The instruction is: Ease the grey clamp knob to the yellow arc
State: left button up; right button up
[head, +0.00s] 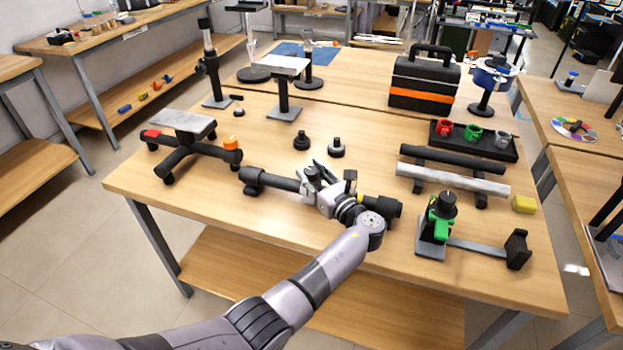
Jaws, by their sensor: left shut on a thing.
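A black horizontal bar (270,180) lies low across the front middle of the wooden workbench. My left gripper (314,177) is at the middle of this bar, its fingers shut on a small grey part there, which I take to be the grey clamp knob. The fingers hide most of the knob, so its angle cannot be read. My right gripper is not in view.
A black tripod base with an orange knob (231,143) is at the left. A toolbox (424,82) stands at the back.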

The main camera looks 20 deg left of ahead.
aim_at(312, 170)
pick_arm(q)
jog(key=shift+r, duration=0.1)
dwell(0.3)
jog(key=o, duration=1.2)
notch_tip(312, 170, up, 10)
jog(key=shift+f, duration=0.1)
